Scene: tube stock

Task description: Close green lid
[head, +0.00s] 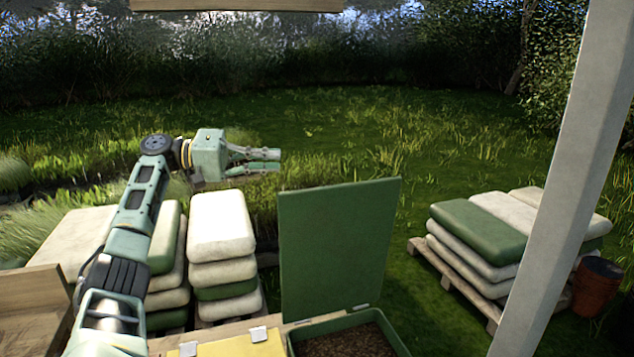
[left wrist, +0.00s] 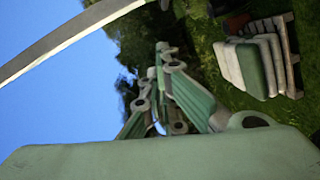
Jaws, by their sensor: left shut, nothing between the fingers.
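The green lid (head: 338,248) stands upright, open, hinged at the back of a green box (head: 345,326) that holds brown loose material. My left gripper (head: 280,160) is to the left of the lid and a little above its top edge, shut and empty, pointing right. It does not appear to touch the lid. In the left wrist view the shut fingers of the left gripper (left wrist: 160,55) point away from the camera, with sky and trees behind them. My right gripper is not in view.
Stacked white and green sacks (head: 222,228) stand behind and left of the box. More sacks (head: 480,232) lie on a pallet at right, beside a brown pot (head: 598,285). A pale post (head: 570,170) rises at right. A yellow lid (head: 240,345) lies left of the box.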

